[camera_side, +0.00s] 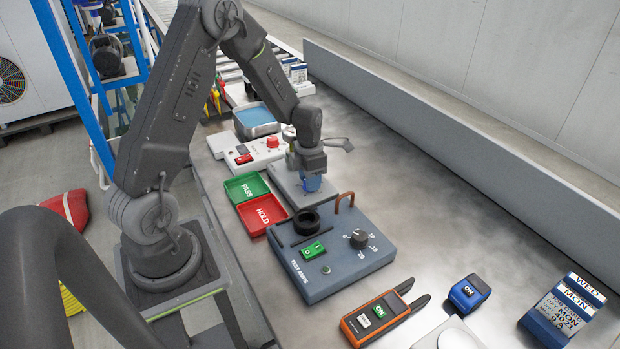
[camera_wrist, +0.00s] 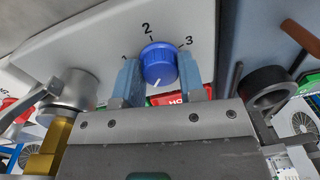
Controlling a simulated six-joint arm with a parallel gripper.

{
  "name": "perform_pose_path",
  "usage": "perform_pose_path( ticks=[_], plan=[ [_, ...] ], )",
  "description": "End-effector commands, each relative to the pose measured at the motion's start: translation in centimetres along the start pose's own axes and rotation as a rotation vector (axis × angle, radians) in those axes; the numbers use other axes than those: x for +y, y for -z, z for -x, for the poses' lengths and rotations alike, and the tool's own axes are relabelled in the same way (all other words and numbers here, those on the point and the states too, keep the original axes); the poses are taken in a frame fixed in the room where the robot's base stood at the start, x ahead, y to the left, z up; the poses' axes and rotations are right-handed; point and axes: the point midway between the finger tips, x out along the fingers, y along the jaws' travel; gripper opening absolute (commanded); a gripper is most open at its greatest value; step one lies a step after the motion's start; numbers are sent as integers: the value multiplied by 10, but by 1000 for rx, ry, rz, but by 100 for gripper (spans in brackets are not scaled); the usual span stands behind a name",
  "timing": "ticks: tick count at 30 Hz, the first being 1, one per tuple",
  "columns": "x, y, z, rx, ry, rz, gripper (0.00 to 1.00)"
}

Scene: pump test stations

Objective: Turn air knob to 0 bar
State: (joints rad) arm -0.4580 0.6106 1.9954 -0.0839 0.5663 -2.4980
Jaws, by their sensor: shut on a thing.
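The air knob (camera_wrist: 157,60) is round and blue with a white pointer line. In the wrist view it sits on a pale grey panel (camera_wrist: 90,50) marked 2 and 3, with another mark partly hidden by the left finger. The pointer aims down and slightly left, away from the 2. My gripper (camera_wrist: 160,78) has its two blue fingers on either side of the knob and is shut on it. In the side view my gripper (camera_side: 312,183) is low over the grey station box (camera_side: 290,182), and the knob is hidden there.
A green PASS tray (camera_side: 243,188) and red HOLD tray (camera_side: 262,213) lie left of the box. A blue-grey test amps station (camera_side: 340,265) with a black dial stands in front. A white unit with a red button (camera_side: 272,142) is behind.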

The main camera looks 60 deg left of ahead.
Motion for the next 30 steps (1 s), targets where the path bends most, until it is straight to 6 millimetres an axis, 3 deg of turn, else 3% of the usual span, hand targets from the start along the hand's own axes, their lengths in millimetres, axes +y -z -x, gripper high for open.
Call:
perform_pose_path(
  ticks=[15,16,18,24,30],
  plan=[
    [0,0,1,-3,0,24,13],
    [0,0,1,-3,0,24,38],
    [0,0,1,-3,0,24,44],
    [0,0,0,-2,0,22,62],
    [0,0,0,-1,0,21,62]
  ],
)
